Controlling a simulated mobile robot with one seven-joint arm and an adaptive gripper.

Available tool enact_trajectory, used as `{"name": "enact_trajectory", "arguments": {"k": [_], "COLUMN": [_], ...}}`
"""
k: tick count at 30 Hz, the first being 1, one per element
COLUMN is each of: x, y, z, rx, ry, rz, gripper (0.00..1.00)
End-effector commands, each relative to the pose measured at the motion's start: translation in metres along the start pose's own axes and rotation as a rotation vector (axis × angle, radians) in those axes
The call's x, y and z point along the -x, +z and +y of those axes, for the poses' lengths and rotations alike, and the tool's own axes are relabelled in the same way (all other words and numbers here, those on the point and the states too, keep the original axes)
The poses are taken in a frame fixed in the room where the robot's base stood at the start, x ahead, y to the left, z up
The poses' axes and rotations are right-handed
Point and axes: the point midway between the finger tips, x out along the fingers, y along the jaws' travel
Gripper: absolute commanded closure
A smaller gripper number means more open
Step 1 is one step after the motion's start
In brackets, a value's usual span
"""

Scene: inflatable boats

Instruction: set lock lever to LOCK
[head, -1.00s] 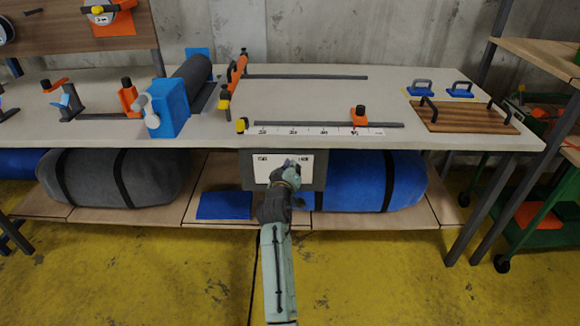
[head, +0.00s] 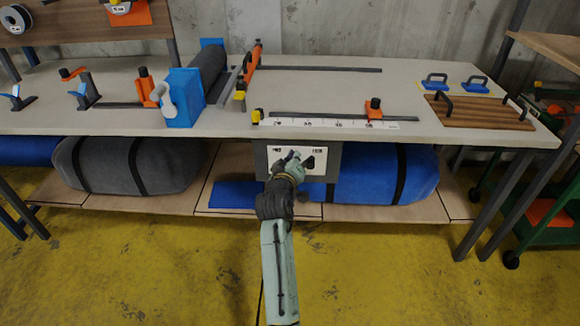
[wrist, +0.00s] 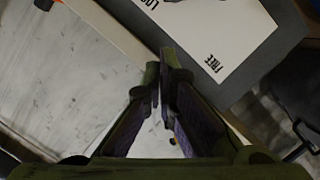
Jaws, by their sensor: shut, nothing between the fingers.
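The lock panel is a grey box with a white plate (head: 318,152) under the front edge of the workbench. In the wrist view the white plate (wrist: 238,30) carries the label "FREE" and a partly cut-off label starting "LO". A small dark shape (head: 310,162) on the plate, right of my gripper, may be the lever; I cannot tell. A dark piece also shows at the top edge of the wrist view. My gripper (head: 294,158) is in front of the plate and hides part of it. In the wrist view its fingertips (wrist: 160,72) are together and empty, beside the plate's edge.
The workbench top (head: 330,90) is above the panel, with a ruler strip and an orange slider (head: 374,110). Below are a blue roll (head: 375,175), a grey roll (head: 135,163) and a blue mat (head: 232,194). The yellow floor in front is clear.

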Motion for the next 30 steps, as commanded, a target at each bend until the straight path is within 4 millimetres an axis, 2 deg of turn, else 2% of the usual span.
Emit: {"name": "enact_trajectory", "arguments": {"k": [3, 9, 25, 28, 30], "x": [0.023, 0.044, 0.047, 0.051, 0.058], "y": [0.001, 0.000, -0.001, -0.015, -0.041], "z": [-0.002, 0.000, 0.001, -0.001, -0.004], "rx": [-0.001, 0.000, 0.000, -0.011, -0.032], "ry": [-0.001, 0.000, 0.000, -0.004, -0.012], "rz": [0.002, 0.002, 0.001, 0.035, 0.095], "gripper": [1.00, 1.00, 1.00, 1.00, 1.00]}}
